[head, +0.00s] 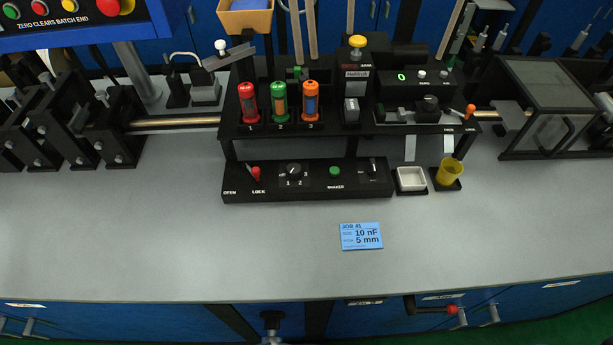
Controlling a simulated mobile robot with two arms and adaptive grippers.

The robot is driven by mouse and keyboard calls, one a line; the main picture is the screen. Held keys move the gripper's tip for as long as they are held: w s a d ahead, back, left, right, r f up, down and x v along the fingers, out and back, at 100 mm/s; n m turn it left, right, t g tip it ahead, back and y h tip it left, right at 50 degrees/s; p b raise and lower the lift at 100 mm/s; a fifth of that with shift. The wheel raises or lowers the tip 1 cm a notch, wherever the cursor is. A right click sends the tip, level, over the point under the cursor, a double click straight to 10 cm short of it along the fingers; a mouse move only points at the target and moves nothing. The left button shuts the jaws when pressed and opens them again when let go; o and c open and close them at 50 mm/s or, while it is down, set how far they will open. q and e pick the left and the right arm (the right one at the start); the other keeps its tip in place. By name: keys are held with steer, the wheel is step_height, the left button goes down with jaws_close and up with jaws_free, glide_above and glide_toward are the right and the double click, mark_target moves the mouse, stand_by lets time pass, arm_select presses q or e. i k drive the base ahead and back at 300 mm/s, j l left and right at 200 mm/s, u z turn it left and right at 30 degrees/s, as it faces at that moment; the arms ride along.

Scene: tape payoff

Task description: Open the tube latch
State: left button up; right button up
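The tube latch is a small red lever (256,173) on the left end of the low black control panel (310,192). The labels OPEN and LOCK are printed below it, and the lever stands above the LOCK label. Behind the panel, a red tube (249,103), a green tube (280,103) and an orange tube (311,102) stand upright in a black rack, over the numbers 1, 2 and 3. Neither of my grippers is in view.
The panel also has a dial (293,170) and a green button (335,171). A white tray (411,179) and a yellow cup (450,172) stand to its right. A blue job card (361,236) lies in front. The grey bench (150,235) at front left is clear.

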mark_target(255, 171)
steer(key=k+l, duration=0.85)
steer(key=k, duration=0.2)
steer(key=u, duration=0.05)
